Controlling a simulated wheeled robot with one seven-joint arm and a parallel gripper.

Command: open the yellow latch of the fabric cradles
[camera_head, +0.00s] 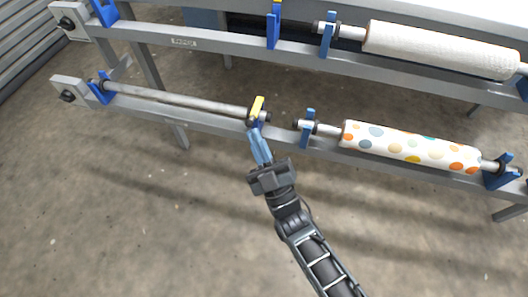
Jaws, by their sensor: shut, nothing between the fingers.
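A yellow latch (257,107) sits on the lower rail, at the right end of a bare metal bar (180,101). It stands up and leans slightly to the right. My gripper (262,140) is shut and empty, with its blue fingers reaching up to just below this latch. I cannot tell whether the fingertips touch it. The fingers and latch hide most of the cradle there.
A dotted fabric roll (410,147) lies in blue cradles (308,130) right of my gripper. A white roll (440,48) lies on the upper rail (225,43). A blue cradle (101,88) holds the bare bar's left end. The concrete floor (120,220) in front is clear.

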